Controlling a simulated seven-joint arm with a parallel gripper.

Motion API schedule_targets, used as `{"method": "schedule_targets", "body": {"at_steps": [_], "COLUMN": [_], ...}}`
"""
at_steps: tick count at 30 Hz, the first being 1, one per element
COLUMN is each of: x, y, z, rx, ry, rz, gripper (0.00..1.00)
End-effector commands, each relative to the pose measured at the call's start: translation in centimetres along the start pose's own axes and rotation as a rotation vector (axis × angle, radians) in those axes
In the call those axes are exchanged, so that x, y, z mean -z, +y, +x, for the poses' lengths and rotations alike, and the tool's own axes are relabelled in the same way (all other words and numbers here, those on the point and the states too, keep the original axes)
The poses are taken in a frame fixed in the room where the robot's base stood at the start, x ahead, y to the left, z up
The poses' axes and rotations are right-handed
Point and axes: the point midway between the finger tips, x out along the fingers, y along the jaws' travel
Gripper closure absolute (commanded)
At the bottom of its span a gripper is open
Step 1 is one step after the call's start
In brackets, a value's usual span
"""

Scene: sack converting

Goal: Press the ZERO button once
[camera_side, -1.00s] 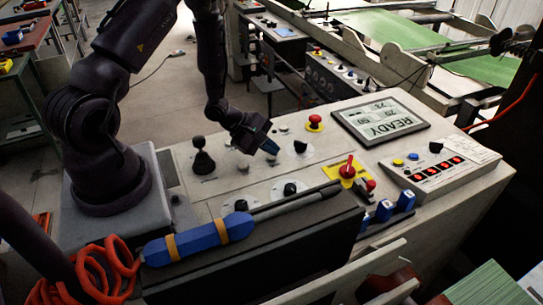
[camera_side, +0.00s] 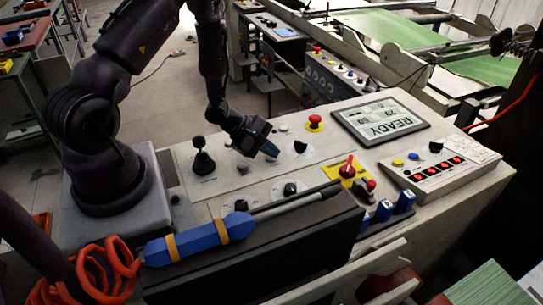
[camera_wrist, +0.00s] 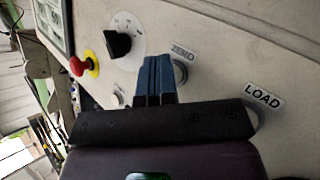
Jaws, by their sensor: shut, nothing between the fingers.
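The ZERO label (camera_wrist: 183,50) shows in the wrist view, with its round grey button (camera_wrist: 181,73) just below it. My gripper's blue fingers (camera_wrist: 158,62) are shut and empty, right beside this button, and hide part of it. I cannot tell whether they touch it. In the side view my gripper (camera_side: 271,151) points down at the panel, close above its surface, left of a black dial (camera_side: 300,147). I cannot make out the ZERO button in the side view.
The LOAD label (camera_wrist: 264,95) and its partly hidden button lie right in the wrist view. A red mushroom button (camera_side: 315,121) stands behind the dial. A black joystick (camera_side: 203,157) stands left of my gripper. The display (camera_side: 380,120) reads READY. A blue-handled tool (camera_side: 195,240) lies in front.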

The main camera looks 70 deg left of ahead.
Motion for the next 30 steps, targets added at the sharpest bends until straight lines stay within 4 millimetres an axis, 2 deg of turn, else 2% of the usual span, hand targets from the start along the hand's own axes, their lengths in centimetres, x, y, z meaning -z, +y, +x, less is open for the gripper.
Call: {"method": "schedule_targets", "body": {"at_steps": [30], "x": [-1.0], "y": [1.1], "z": [-1.5], "rx": [-0.001], "ry": [0.001], "rz": [0.0], "gripper": [1.0]}}
